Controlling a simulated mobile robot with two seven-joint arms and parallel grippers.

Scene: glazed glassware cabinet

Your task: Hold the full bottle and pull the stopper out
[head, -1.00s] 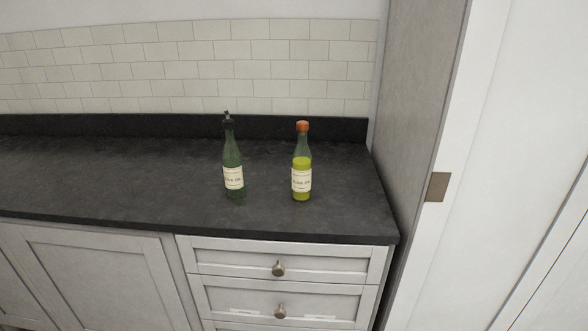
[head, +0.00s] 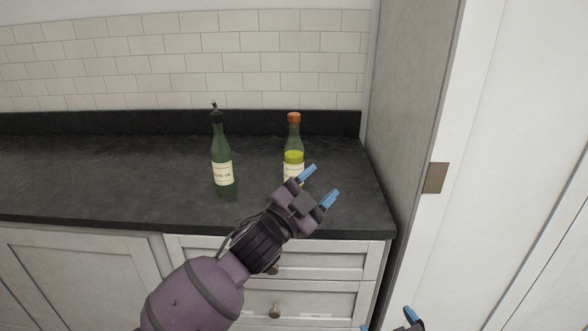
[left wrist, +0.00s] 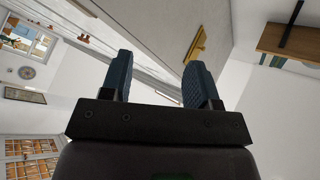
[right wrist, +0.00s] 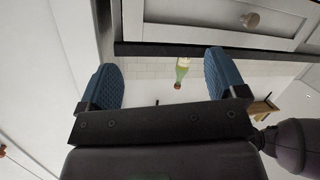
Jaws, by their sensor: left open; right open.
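The full bottle (head: 293,157) stands upright on the dark counter, green glass with yellow-green oil and a cream label. Its orange-brown stopper (head: 294,118) sits in the neck. My left gripper (head: 320,186) is open and empty, in front of the bottle and to its right, covering its lower part in the head view. My right gripper (head: 388,321) is open at the bottom edge of the head view, only its fingertips showing. In the right wrist view the bottle (right wrist: 182,70) appears upside down beyond the open fingers (right wrist: 164,80). The left wrist view shows empty open fingers (left wrist: 158,78) and no bottle.
A darker green bottle (head: 222,165) with a black pourer stands to the left on the counter (head: 100,180). A tall grey panel (head: 405,130) bounds the counter on the right. Drawers (head: 340,253) lie below the front edge. The counter's left part is clear.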

